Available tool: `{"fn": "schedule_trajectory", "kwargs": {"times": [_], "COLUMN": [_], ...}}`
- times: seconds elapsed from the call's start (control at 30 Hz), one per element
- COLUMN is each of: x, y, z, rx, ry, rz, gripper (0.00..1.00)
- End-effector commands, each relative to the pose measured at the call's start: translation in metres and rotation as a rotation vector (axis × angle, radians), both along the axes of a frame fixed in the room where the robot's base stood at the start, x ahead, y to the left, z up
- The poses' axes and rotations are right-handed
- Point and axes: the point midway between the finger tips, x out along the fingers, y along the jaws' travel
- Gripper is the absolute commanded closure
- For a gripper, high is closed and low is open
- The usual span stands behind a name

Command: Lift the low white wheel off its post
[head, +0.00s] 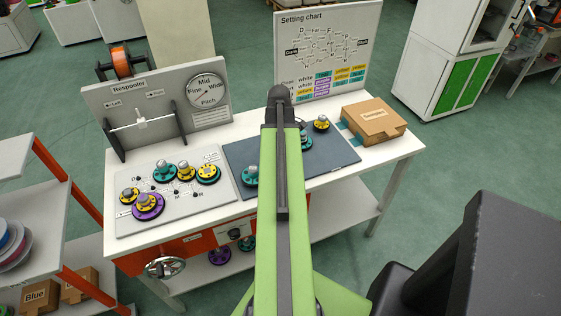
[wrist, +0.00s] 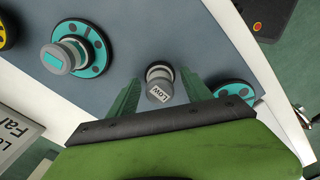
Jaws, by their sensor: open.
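In the wrist view a grey knob with a LOW label (wrist: 160,90) stands on the dark mat (wrist: 120,35). My gripper (wrist: 161,78) is open, with one green finger to each side of this knob and a gap showing on both sides. In the head view my arm covers the gripper and this knob.
A teal wheel with a grey knob (wrist: 92,55) lies left of the gripper. Another teal wheel (wrist: 235,92) is close beside the right finger. The head view shows a cardboard box (head: 373,122) right of the mat, the respooler (head: 150,105) and a board with several wheels (head: 130,220).

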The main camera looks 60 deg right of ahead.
Motion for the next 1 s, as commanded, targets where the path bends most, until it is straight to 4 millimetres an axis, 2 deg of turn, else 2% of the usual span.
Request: {"fn": "schedule_trajectory", "kwargs": {"times": [0.17,0.6,1.0], "x": [0.0000,-0.0001,-0.0002], "y": [0.0001,0.0001,0.0000], "z": [0.0016,0.0016,0.0017], "rx": [0.000,0.000,0.000], "ry": [0.000,0.000,0.000], "rz": [0.000,0.000,0.000], "gripper": [0.42,1.00,1.00]}}
